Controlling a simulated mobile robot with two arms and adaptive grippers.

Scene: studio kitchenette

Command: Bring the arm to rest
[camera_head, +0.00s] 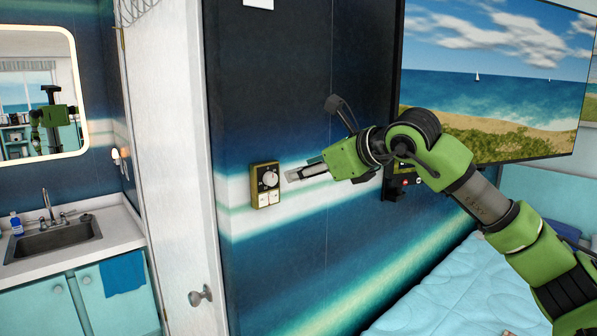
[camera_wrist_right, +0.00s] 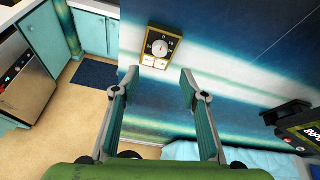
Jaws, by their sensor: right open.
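My right arm (camera_head: 440,150) comes in from the right in the head view and reaches across in front of the striped wall. Its right gripper (camera_head: 292,175) is just right of a wall dial panel (camera_head: 265,185), with a small gap between them as seen there. In the right wrist view the two fingers of the gripper (camera_wrist_right: 152,85) stand apart with nothing between them. The dial panel (camera_wrist_right: 160,48) shows beyond the fingertips, with a round white knob and pale buttons below it. My left gripper is not in view.
A wall screen (camera_head: 495,80) with a beach picture hangs behind the arm. A bed (camera_head: 470,295) lies below it. A white door (camera_head: 170,150) with a knob stands left of the panel. A sink (camera_head: 55,238) is at far left. The wrist view shows open floor (camera_wrist_right: 70,125).

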